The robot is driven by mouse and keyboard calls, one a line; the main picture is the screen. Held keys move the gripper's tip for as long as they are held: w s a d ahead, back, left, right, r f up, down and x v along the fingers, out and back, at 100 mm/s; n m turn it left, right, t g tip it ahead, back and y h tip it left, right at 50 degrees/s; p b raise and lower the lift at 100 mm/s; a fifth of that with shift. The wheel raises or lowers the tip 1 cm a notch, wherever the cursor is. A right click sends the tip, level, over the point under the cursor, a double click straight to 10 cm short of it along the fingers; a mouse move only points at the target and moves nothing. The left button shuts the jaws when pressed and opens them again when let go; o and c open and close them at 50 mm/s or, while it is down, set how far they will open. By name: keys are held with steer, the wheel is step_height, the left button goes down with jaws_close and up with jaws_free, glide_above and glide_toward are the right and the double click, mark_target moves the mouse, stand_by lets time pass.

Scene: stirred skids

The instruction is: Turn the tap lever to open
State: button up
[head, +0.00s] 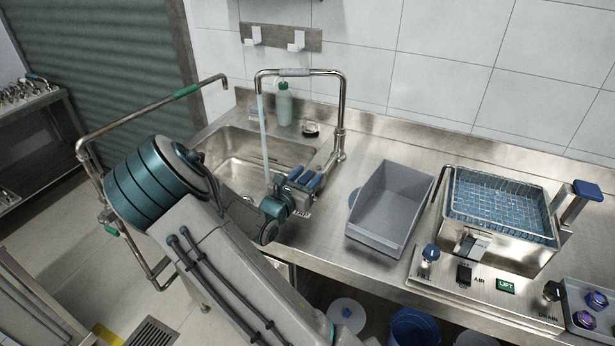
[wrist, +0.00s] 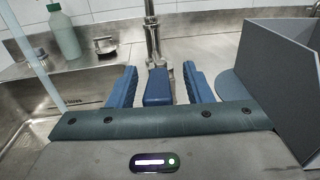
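The tap (head: 341,115) is a steel gooseneck at the back right of the sink, with its post also in the wrist view (wrist: 151,35). A pale stream of water (head: 264,135) falls from its spout into the sink (head: 222,150). My gripper (head: 303,179) is low at the front of the tap base. In the wrist view its two blue fingers (wrist: 158,70) stand apart on either side of a blue block, which looks like the tap lever's grip (wrist: 157,88). A gap shows on each side of the block. The lever's stem is mostly hidden.
A grey bin (head: 392,205) stands close to the right of my gripper. A green bottle (head: 284,104) and a small dark-rimmed dish (head: 311,129) stand behind the sink. A steel bath with a blue basket (head: 500,205) is farther right. A bent pipe (head: 150,107) rises at the left.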

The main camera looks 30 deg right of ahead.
steer(key=shift+a, duration=0.1)
steer(key=b+v, duration=0.1)
steer(key=v, duration=1.2)
steer(key=shift+s+a, duration=0.25)
